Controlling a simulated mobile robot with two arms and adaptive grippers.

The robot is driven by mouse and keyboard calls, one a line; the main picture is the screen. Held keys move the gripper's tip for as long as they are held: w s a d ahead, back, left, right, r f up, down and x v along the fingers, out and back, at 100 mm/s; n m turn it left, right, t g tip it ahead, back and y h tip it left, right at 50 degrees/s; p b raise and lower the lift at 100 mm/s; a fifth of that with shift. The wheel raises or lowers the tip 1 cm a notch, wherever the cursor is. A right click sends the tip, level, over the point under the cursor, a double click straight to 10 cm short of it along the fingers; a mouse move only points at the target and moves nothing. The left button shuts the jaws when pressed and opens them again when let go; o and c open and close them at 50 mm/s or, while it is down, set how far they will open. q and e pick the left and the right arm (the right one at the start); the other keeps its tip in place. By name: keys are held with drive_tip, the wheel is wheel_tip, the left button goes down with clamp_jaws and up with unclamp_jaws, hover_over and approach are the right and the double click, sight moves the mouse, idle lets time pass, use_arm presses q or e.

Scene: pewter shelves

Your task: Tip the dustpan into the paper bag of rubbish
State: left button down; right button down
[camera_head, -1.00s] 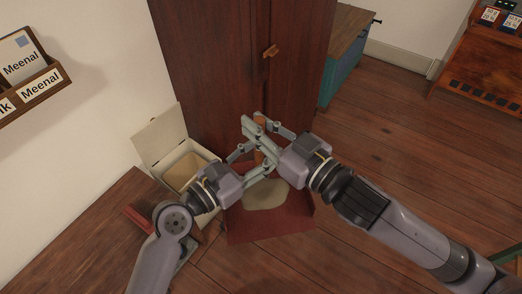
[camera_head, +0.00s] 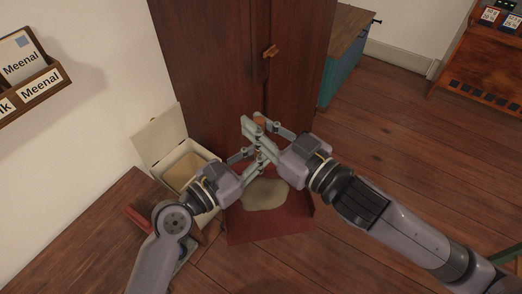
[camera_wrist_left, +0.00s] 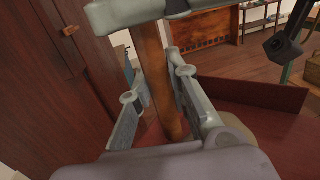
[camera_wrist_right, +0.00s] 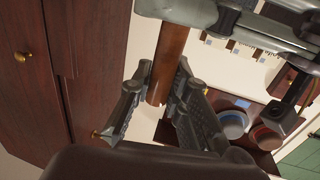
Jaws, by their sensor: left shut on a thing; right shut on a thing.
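The red dustpan (camera_head: 285,228) is low in the middle of the head view, with a flat beige pile (camera_head: 265,194) in it. Its brown round handle shows in the left wrist view (camera_wrist_left: 152,70) and in the right wrist view (camera_wrist_right: 169,58). My left gripper (camera_head: 257,160) and my right gripper (camera_head: 258,128) are both shut on the handle, the right one higher up. A pale box with a raised lid (camera_head: 161,138) stands left of the dustpan. Inside it is a tan opening (camera_head: 186,170), seemingly the paper bag; its front is partly hidden by my left arm.
A dark wooden cabinet (camera_head: 215,65) stands close behind the grippers. A wooden table (camera_head: 75,240) lies at the lower left with a red item (camera_head: 138,218) at its edge. A teal chest (camera_head: 345,65) is behind. The floor (camera_head: 410,150) at the right is clear.

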use_arm(q)
drive_tip(key=shift+s+d+r, duration=0.1)
drive_tip(key=shift+s+d, duration=0.15)
use_arm(e)
drive_tip(key=c, duration=2)
unclamp_jaws()
drive_tip(key=shift+r, duration=0.1)
use_arm(q)
drive_tip(key=shift+w+a, duration=0.1)
drive_tip(key=shift+w, duration=0.05)
use_arm(e)
drive_tip(key=o, duration=0.6)
drive_tip(key=shift+c, duration=0.2)
